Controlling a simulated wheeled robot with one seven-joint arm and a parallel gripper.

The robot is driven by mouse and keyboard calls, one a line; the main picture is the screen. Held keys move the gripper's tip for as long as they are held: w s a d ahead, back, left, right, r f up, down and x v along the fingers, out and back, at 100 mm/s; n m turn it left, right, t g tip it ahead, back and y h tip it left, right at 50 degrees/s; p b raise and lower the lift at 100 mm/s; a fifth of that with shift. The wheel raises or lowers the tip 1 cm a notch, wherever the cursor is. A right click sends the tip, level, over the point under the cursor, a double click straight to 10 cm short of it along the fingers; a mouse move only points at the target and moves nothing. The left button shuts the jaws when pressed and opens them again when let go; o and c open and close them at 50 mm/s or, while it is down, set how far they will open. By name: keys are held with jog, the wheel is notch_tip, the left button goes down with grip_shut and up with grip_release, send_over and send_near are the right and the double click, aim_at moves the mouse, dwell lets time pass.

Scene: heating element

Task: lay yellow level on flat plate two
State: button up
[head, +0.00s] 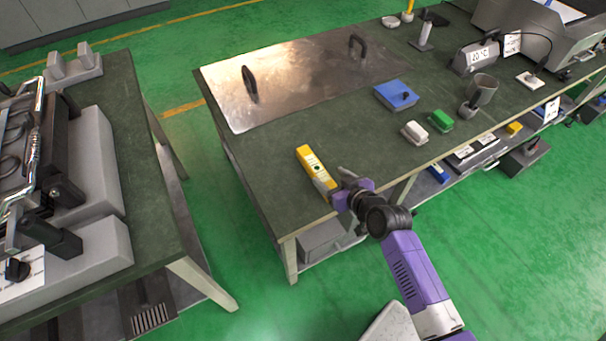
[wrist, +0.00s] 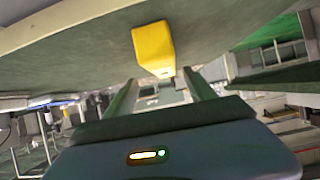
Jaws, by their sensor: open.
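The yellow level (head: 312,167) lies on the dark green table near its front left edge, with a white label on its top. My gripper (head: 338,184) is open at the near end of the level, at the table's front edge. In the wrist view the level (wrist: 153,48) lies just ahead of my open fingers (wrist: 163,86), end-on. I cannot tell whether the fingers touch it. A flat shiny metal plate (head: 300,85) with two black handles lies on the table's left half; no number shows on it.
A blue box (head: 396,95), a white block (head: 414,132) and a green block (head: 440,121) stand right of the level. A grey cup on a stand (head: 480,90) is farther right. Another bench with machinery (head: 60,180) is at left. The table between the level and the plate is clear.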

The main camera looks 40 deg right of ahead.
aim_at(320, 172)
jog(key=shift+w+f, duration=0.25)
jog(key=shift+w, duration=0.2)
jog(key=x, duration=0.6)
jog(key=shift+w+f, duration=0.25)
jog(key=shift+w, duration=0.1)
jog(key=shift+r, duration=0.1)
grip_shut()
